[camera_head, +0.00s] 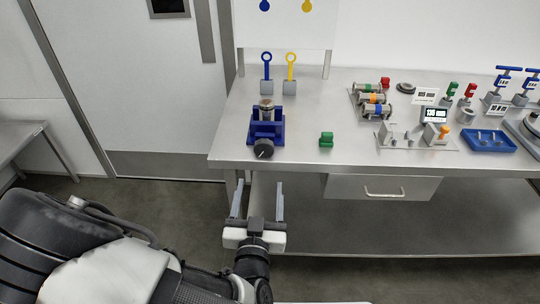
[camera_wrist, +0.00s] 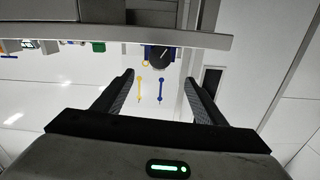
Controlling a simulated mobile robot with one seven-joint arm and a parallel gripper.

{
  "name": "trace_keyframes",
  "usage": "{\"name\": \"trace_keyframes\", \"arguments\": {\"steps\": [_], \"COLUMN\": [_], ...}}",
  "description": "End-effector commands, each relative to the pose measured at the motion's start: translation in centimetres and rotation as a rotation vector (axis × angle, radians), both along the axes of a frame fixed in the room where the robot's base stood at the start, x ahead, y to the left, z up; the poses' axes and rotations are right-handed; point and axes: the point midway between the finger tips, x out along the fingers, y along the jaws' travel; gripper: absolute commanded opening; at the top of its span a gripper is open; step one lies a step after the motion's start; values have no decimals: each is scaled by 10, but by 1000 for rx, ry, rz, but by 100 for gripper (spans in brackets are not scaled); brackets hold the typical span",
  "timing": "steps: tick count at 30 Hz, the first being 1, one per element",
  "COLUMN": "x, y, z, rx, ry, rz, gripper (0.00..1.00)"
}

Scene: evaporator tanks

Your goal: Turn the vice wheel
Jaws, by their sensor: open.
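The blue vice (camera_head: 267,125) stands near the left front corner of the steel bench, with a metal cylinder (camera_head: 266,105) at its top. Its dark wheel (camera_head: 264,149) faces the front edge. In the wrist view, which is upside down, the wheel (camera_wrist: 159,59) shows at the top centre, partly cut off by the bench edge. My gripper (camera_head: 259,192) is open and empty. It is in front of the bench, short of the wheel and apart from it. The fingers also show in the wrist view (camera_wrist: 158,82).
The bench front edge (camera_head: 340,170) and a drawer (camera_head: 382,187) lie ahead and right of my gripper. A green block (camera_head: 326,139) sits right of the vice. Blue and yellow keys (camera_head: 290,72) stand behind it. A blue tray (camera_head: 487,140) and fittings fill the right side.

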Motion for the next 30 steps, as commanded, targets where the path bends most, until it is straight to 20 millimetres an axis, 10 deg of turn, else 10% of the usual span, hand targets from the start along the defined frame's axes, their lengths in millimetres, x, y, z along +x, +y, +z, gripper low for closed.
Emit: {"name": "trace_keyframes", "arguments": {"steps": [18, 30], "x": [127, 149], "y": [-6, -6], "z": [-2, -1], "rx": [2, 1], "ry": [-2, 0], "rz": [-3, -1], "gripper": [65, 65]}}
